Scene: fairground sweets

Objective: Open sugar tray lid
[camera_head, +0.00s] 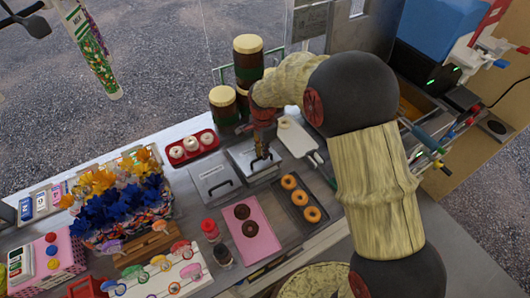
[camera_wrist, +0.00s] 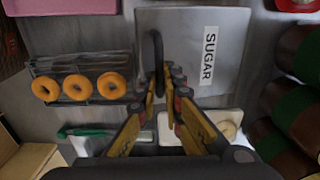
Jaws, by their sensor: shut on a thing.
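The sugar tray lid (camera_wrist: 215,75) is a flat grey metal plate with a white "SUGAR" label. Its black arched handle (camera_wrist: 153,45) stands left of the label in the wrist view. My gripper (camera_wrist: 165,78) is shut on the handle, with its yellow and dark fingers at the handle's near end. In the head view my gripper (camera_head: 262,153) points down over the lid (camera_head: 240,157), and its fingers hide part of the handle. I cannot tell whether the lid is lifted off its tray.
A second lidded metal tray (camera_head: 213,178) stands left of the sugar tray. A rack (camera_head: 309,197) of orange doughnuts lies in front, beside a pink tray (camera_head: 263,243). Tall brown jars (camera_head: 247,62) stand behind. A white board (camera_head: 301,141) with a doughnut lies to the right.

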